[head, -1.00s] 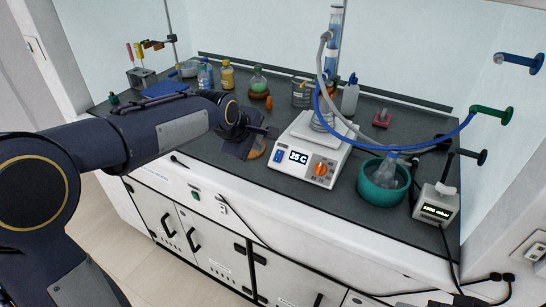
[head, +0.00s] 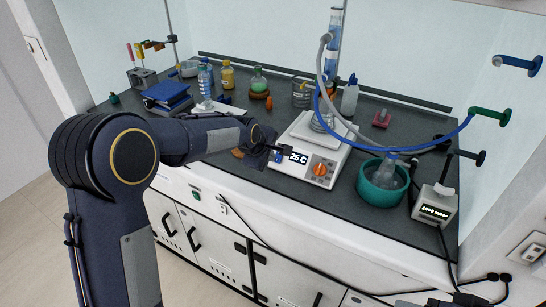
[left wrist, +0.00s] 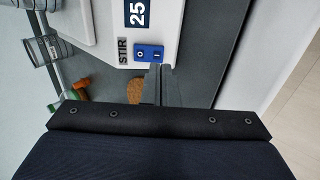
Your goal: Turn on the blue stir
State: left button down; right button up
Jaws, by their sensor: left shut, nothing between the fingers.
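The white hotplate stirrer (head: 321,181) stands on the dark bench, with a "25 C" display and an orange knob (head: 320,169). In the left wrist view the blue switch (left wrist: 148,53) is on its front panel beside the label "STIR" (left wrist: 124,51). My left gripper (head: 284,153) is at the panel's left end, beside the display. In the left wrist view its closed, empty fingertips (left wrist: 157,72) are right at the switch's edge; I cannot tell whether they touch it. The gripper largely hides the switch in the head view. My right gripper is not in view.
A glass vessel with hoses stands on the stirrer. A teal bowl (head: 383,185) with a flask is to its right, near a small display box (head: 435,206). A cable hangs along the bench front.

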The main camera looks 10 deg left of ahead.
aim_at(276, 161)
pick_arm(q)
jog(key=shift+x, duration=1.8)
jog(key=shift+f+b, duration=0.45)
jog(key=shift+b, duration=0.3)
jog(key=shift+r+t, duration=0.25)
jog(key=shift+t, duration=0.05)
jog(key=shift+w+r+p, duration=0.1)
jog(key=shift+r+p, duration=0.25)
jog(key=shift+r, duration=0.5)
